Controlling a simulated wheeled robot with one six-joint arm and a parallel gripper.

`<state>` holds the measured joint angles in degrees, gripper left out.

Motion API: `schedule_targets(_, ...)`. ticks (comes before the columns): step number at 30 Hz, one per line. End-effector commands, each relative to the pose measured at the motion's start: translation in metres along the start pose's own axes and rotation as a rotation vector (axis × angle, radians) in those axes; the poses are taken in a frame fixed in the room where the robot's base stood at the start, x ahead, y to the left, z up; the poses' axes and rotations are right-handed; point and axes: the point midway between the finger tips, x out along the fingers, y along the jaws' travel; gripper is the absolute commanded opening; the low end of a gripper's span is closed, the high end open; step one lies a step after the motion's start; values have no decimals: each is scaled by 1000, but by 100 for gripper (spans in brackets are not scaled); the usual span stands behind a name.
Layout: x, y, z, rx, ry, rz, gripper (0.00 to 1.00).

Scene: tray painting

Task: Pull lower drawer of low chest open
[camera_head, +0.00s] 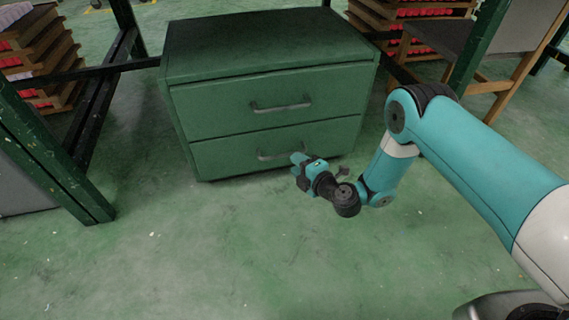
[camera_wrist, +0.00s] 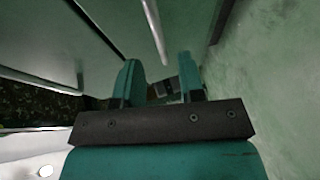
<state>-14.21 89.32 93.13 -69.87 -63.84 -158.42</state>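The low chest (camera_head: 270,45) is dark green with two drawers, and both fronts look flush and closed. The lower drawer (camera_head: 225,158) has a grey bar handle (camera_head: 270,155); its right part is hidden behind my gripper in the head view. My gripper (camera_head: 298,160) is low in front of the lower drawer, by that handle. In the wrist view my gripper (camera_wrist: 158,68) has its two teal fingers apart. A pale bar, the lower handle (camera_wrist: 154,30), lies ahead in line with the gap between them. I cannot tell whether a finger touches it.
The upper drawer (camera_head: 215,105) has its own handle (camera_head: 281,106) above. Dark green table legs (camera_head: 55,150) stand left and right of the chest. Stacked wooden trays (camera_head: 35,50) are at the back left. The green floor (camera_head: 200,250) in front of the chest is clear.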

Motion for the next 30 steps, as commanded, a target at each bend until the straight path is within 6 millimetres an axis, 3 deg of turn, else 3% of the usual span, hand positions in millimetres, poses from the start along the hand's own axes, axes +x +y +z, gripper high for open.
schedule_targets(12,56,-2,0,-4,1,3,36)
schedule_targets(26,66,1,1,1,-3,1,36)
schedule_targets(30,66,1,1,1,-3,1,6)
